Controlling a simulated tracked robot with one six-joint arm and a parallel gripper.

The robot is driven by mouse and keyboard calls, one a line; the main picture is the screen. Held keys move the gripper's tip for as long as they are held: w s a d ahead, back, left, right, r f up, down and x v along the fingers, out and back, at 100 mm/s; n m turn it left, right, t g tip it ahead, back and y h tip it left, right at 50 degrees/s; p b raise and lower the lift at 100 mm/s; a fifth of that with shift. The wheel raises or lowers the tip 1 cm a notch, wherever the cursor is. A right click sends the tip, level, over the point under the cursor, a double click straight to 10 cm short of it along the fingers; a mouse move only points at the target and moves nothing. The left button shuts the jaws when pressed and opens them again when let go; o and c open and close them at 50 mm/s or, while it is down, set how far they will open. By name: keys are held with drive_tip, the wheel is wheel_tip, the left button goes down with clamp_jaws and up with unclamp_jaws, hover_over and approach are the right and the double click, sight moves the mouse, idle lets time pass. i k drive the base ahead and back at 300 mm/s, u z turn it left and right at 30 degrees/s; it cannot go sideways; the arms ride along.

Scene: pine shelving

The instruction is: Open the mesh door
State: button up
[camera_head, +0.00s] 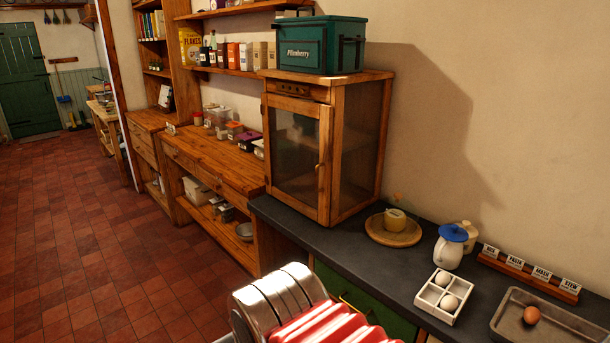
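The mesh door (295,151) is the wood-framed front of a pine cabinet (361,150) standing on the dark counter. The door appears shut, flush with the cabinet front. A small wooden handle (319,166) sits on its right-hand frame. The mesh is dark, and what is inside is hard to make out. The cabinet's right side also has a dark mesh panel. My gripper is not in view. A silver and red ribbed part, likely mine, shows at the bottom, below and in front of the counter.
A green box (312,46) stands on the cabinet. The tiled floor (95,240) at left is clear.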

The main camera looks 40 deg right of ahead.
sight(323, 112)
drive_tip(key=z, duration=0.1)
drive_tip(key=i, duration=0.7)
drive_tip(key=z, duration=0.95)
drive_tip(key=i, duration=0.8)
drive_tip(key=z, duration=0.6)
